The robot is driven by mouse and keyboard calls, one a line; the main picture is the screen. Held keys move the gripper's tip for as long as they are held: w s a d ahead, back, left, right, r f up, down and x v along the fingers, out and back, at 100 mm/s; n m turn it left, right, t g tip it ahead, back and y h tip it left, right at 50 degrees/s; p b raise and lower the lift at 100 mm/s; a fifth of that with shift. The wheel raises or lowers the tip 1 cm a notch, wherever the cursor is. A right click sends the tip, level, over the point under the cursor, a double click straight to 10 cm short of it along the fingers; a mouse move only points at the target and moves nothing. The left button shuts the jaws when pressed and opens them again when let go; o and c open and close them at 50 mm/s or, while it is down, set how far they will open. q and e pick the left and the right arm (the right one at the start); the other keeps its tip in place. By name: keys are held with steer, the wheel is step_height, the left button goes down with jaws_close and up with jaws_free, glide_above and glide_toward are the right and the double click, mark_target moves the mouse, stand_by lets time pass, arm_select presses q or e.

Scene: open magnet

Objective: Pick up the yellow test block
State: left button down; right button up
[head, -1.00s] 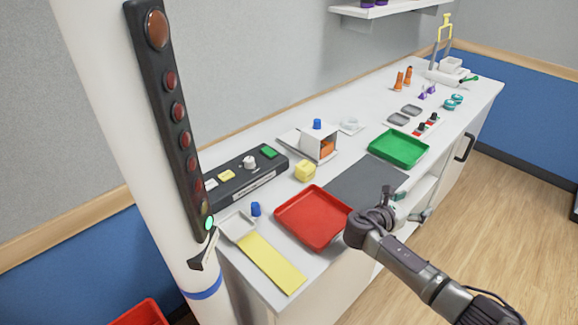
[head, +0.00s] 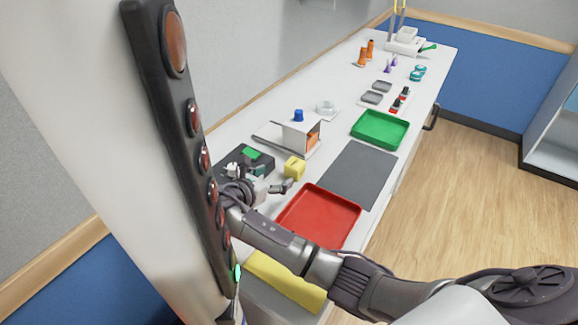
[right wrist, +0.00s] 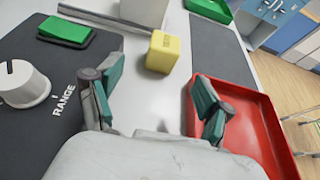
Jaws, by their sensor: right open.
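The yellow test block (head: 294,168) stands on the white bench, left of the red tray's far corner. In the right wrist view the block (right wrist: 162,52) shows whole, with dark lettering on its front face. It lies ahead of my right gripper (right wrist: 158,92), roughly in line with the gap between the fingers. The fingers are apart with nothing between them. In the head view my right gripper (head: 259,181) is just nearer than the block and does not visibly touch it. My left gripper is in neither view.
The red tray (head: 340,197) lies right of the gripper. The black control box with a white RANGE knob (right wrist: 24,84) and green switch (right wrist: 66,30) is on the left. A white housing (head: 303,136) stands behind the block. A grey mat (head: 358,172) is clear. A lamp column (head: 170,150) stands close left.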

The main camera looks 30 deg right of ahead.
mark_target(290, 169)
steer(key=x, duration=0.6)
steer(key=shift+d, duration=0.15)
steer(key=shift+w+d+f, duration=0.1)
steer(key=shift+d, duration=0.05)
steer(key=shift+w+d+p, duration=0.1)
steer(key=shift+d+p, duration=0.2)
steer(key=x, duration=0.4)
steer(key=shift+w+d+p, duration=0.15)
steer(key=shift+d+p, duration=0.25)
steer(key=c, duration=1.3)
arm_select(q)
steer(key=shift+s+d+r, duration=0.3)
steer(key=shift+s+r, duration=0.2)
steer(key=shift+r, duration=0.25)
